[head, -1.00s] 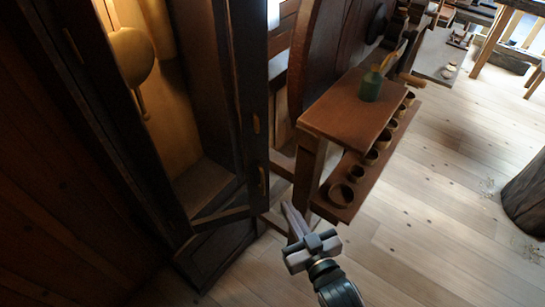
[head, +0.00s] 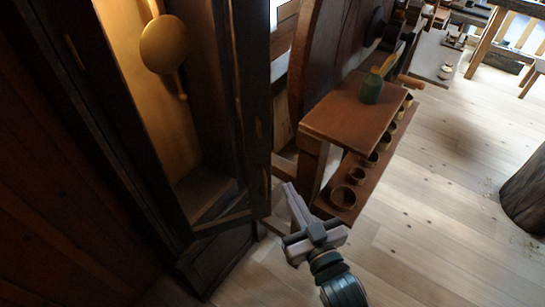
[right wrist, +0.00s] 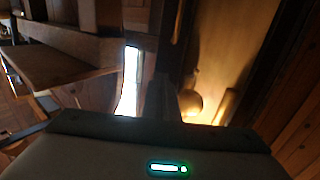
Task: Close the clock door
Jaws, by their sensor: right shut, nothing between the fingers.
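The clock is a tall dark wooden case (head: 215,270) at the left of the head view. Its lit inside shows a round brass pendulum (head: 163,45), which also shows in the right wrist view (right wrist: 194,104). My left gripper is not in view.
A tree stump (head: 525,195) stands at far right. The floor (head: 420,220) between is clear.

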